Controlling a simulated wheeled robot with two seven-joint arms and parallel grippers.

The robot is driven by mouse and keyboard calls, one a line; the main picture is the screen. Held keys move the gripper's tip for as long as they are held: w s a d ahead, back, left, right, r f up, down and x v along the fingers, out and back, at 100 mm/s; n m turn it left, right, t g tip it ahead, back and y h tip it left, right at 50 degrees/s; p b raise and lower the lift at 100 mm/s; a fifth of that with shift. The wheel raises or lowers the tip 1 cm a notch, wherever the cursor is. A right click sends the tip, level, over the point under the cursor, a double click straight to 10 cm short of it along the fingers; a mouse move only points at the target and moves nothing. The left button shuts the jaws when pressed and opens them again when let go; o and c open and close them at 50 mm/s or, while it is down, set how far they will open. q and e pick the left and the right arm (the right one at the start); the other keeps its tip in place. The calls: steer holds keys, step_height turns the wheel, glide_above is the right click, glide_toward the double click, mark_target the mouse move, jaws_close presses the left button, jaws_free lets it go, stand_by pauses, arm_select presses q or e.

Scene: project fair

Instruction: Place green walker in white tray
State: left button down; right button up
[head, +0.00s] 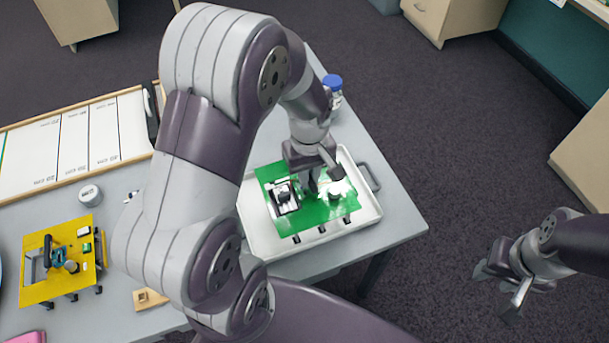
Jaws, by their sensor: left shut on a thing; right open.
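The green walker (324,212), a flat green plate with small dark feet and parts mounted on top, is over the white tray (368,222) on the grey table. It lies within the tray's outline, but I cannot tell whether its feet touch the tray floor. My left gripper (316,178) reaches down onto the middle of the walker and is shut on a part of it; the fingertips are partly hidden. My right gripper (503,287) is open and empty, off the table's right side above the floor.
A yellow walker (50,285) stands on the table at the left. A measuring track (75,142), a small white-lidded jar (89,194), a wooden piece (148,298) and a blue-capped bottle (333,88) are also on the table. The table's right corner (408,228) is bare.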

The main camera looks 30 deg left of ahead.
arm_select(q)
steer(key=shift+w+a+f, duration=1)
steer(key=shift+w+a, duration=0.1)
steer(key=shift+w, duration=0.15)
steer(key=shift+w+a+f, duration=0.15)
steer(key=shift+w+f, duration=0.05)
steer(key=shift+f, duration=0.05)
step_height(320, 180, down, 4)
steer(key=shift+r, duration=0.1)
steer(key=c, duration=1.1)
jaws_free()
steer(key=shift+s, duration=0.1)
steer(key=shift+o, duration=0.2)
steer(key=shift+r, duration=0.1)
step_height(320, 180, up, 12)
steer(key=shift+f+p, duration=0.2)
steer(key=shift+p, duration=0.15)
steer(key=s+d+m+t, duration=0.1)
steer(key=s+d+m, duration=0.4)
steer(key=s+m, duration=0.3)
steer(key=shift+s+f+m, duration=0.35)
steer(key=shift+s+m, duration=0.05)
steer(key=shift+m, duration=0.7)
